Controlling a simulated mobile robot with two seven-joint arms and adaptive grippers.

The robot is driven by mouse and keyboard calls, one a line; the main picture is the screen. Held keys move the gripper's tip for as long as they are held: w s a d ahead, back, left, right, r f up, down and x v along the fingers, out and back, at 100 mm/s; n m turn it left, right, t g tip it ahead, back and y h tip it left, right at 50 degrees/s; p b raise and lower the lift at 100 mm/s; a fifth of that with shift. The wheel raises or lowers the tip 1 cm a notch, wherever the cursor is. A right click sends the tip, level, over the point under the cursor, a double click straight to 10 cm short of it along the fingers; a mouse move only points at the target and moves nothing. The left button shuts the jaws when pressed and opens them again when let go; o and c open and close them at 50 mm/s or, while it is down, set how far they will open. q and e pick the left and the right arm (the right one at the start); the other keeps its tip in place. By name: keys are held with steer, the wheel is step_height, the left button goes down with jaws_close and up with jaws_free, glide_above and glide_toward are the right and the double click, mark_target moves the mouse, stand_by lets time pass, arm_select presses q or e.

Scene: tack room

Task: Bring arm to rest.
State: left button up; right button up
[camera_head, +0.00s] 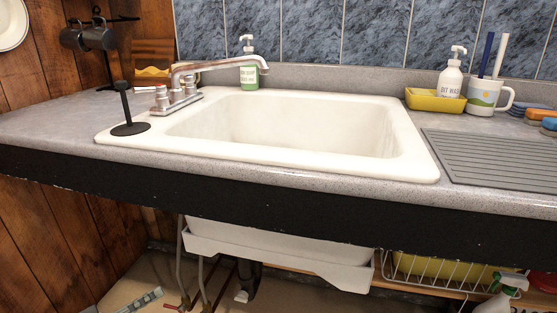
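Neither of my grippers can be made out in the head view, and no arm shows clearly. The view is filled by a white sink (412,160) set in a grey speckled counter (50,126). A metal faucet (215,64) stands at the sink's back left. A black upright stand (129,127) with a round base is on the sink's left rim. I cannot tell what either gripper holds.
A yellow tray (428,100) with a white pump bottle (450,80), a mug (482,98) holding brushes, and a ridged drainboard (490,158) are at the right. A green-labelled bottle (249,72) stands behind the sink. The counter's dark front edge (250,208) spans the view.

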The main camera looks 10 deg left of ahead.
arm_select(q)
steer(key=w+a+f+m+g+y, duration=0.2)
steer(key=a+f+y, duration=0.4)
steer(key=y, duration=0.4)
steer(key=s+d+f+m+g+y, duration=0.1)
steer(key=s+f+m+g+y, duration=0.2)
steer(key=s, duration=0.4)
steer(key=s+d+f+m+g, duration=0.2)
steer(key=s+f+m+g, duration=0.15)
steer(key=s+g, duration=0.3)
steer(key=s+d+f+n+h, duration=0.1)
steer(key=s+d+f, duration=0.1)
steer(key=d, duration=0.7)
steer(key=s+d+f+n+h, duration=0.2)
steer(key=d+f, duration=0.2)
steer(key=d, duration=0.5)
steer(key=shift+s+f, duration=0.15)
steer(key=shift+f, duration=0.1)
steer(key=shift+g, duration=0.25)
